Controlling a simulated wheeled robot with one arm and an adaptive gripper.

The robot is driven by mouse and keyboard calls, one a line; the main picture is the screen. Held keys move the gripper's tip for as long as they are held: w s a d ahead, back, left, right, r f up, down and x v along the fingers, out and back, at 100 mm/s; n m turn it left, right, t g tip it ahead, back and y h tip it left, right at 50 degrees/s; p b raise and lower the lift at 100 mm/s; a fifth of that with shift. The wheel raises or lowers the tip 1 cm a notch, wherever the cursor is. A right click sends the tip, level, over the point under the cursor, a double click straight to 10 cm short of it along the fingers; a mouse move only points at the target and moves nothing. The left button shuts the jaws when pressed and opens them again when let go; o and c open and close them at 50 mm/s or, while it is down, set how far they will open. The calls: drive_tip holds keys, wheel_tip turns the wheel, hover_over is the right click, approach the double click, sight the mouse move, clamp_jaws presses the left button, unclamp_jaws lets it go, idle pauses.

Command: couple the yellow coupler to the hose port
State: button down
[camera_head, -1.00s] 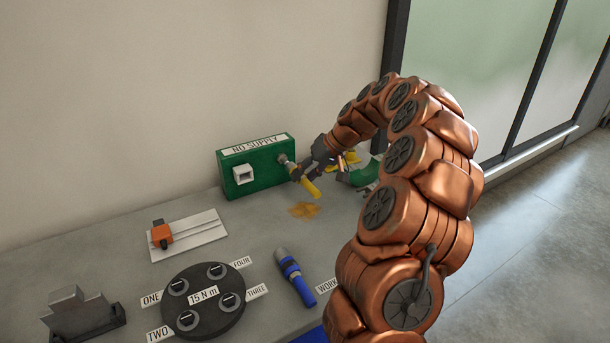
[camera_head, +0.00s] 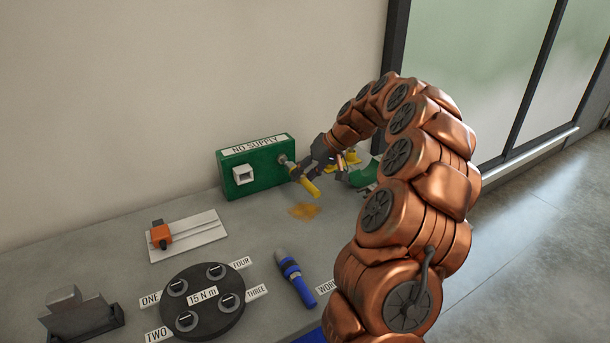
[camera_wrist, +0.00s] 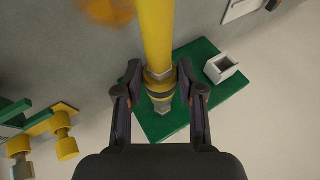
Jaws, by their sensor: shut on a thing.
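The yellow coupler (camera_head: 309,187) is a yellow cylinder on the right end of the green supply box (camera_head: 241,183), which bears the label "NO SUPPLY". My gripper (camera_head: 300,172) is at the box, shut on the coupler. In the wrist view my two fingers (camera_wrist: 161,95) stand on either side of the coupler's collar, and the yellow body (camera_wrist: 157,35) runs up out of the picture. A metal fitting, the hose port (camera_head: 283,160), shows on the box's front beside the coupler. The coupler's end appears lined up with it; I cannot tell whether it is locked.
Behind my arm stand a green holder (camera_head: 364,174) and yellow fittings (camera_wrist: 62,133). An orange stain (camera_head: 304,211) marks the bench. A blue tool (camera_head: 295,276), a black disc (camera_head: 204,318) and a white plate with an orange slider (camera_head: 188,236) lie in front and left.

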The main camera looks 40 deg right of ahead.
drive_tip(key=shift+w+d, duration=0.2)
drive_tip(key=shift+w, duration=1.65)
drive_tip(key=c, duration=0.6)
unclamp_jaws()
drive_tip(key=v, duration=1.2)
drive_tip(key=shift+a, duration=0.1)
